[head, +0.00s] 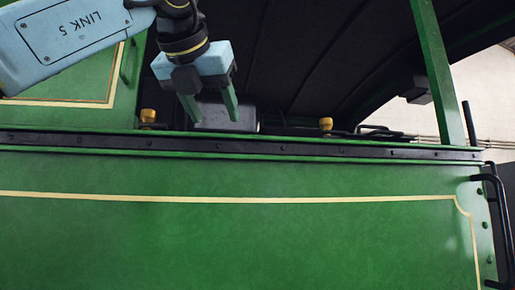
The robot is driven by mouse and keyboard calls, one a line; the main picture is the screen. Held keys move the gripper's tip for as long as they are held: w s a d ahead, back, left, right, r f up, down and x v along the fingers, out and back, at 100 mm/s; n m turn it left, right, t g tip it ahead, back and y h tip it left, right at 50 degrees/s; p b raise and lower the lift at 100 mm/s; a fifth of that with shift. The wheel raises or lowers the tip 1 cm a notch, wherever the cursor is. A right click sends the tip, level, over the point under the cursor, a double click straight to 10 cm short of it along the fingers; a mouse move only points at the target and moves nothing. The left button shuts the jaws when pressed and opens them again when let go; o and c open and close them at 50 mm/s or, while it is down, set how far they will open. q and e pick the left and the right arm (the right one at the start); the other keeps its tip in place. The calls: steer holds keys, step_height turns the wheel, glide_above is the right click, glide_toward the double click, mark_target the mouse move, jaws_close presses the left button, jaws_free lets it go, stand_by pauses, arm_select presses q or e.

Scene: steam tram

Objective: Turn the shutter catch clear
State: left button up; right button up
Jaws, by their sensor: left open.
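My left gripper (213,117) comes in from the upper left and points down, with its two green fingers apart and nothing visible between them. It is just above the dark top ledge (290,147) of the green tram side, in front of a grey box-like part (212,114) that it partly hides. I cannot pick out the shutter catch for certain. A small yellow knob (148,116) stands left of the gripper, and another yellow knob (326,124) stands to its right. My right gripper is not in view.
The green side panel (250,240) fills the lower part of the view. A green post (437,70) rises at the right, and a black handrail (500,215) is at the right edge. Dark pipes (380,132) run behind the ledge. The space right of the gripper is open under the dark roof (310,50).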

arm_select(q)
steer(key=w+d+f+m+g+h, duration=0.1)
steer(key=w+d+f+m+h, duration=0.1)
steer(key=d+f, duration=0.5)
steer(key=shift+w+d+m+g+h, duration=0.3)
steer(key=shift+w+d+h, duration=0.1)
steer(key=shift+h, duration=0.5)
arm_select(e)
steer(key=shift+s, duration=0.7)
